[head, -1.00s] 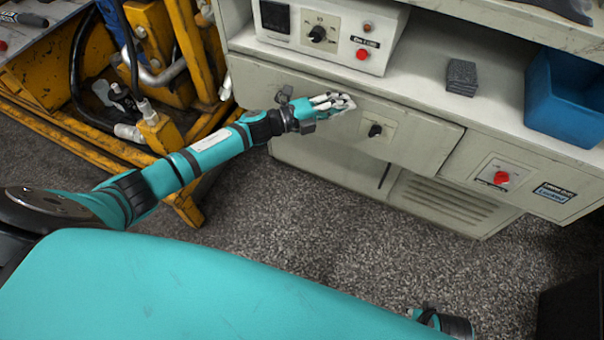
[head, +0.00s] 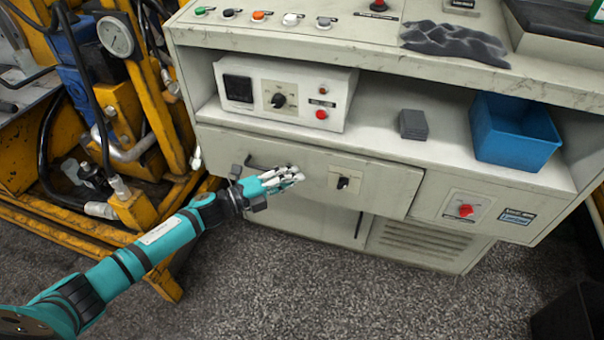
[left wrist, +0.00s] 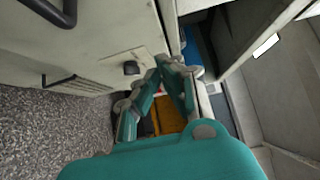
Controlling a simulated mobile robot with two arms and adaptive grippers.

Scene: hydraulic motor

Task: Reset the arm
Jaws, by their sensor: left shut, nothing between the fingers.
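My left gripper (head: 292,178) is shut and empty in front of the pale drawer front (head: 395,188), between its dark handle (head: 262,164) and its black knob (head: 344,183). My teal left arm reaches to it from the lower left. In the left wrist view the teal and grey fingers of my left gripper (left wrist: 168,62) meet at the tips, with the black knob (left wrist: 131,68) beside them. I cannot tell whether the fingertips touch the drawer front. My right gripper is not in view.
The grey cabinet holds a control box (head: 300,98), a dark grey block (head: 413,124) and a blue bin (head: 515,132) on its shelf. A red switch (head: 466,210) sits at lower right. Yellow machinery (head: 150,90) stands left.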

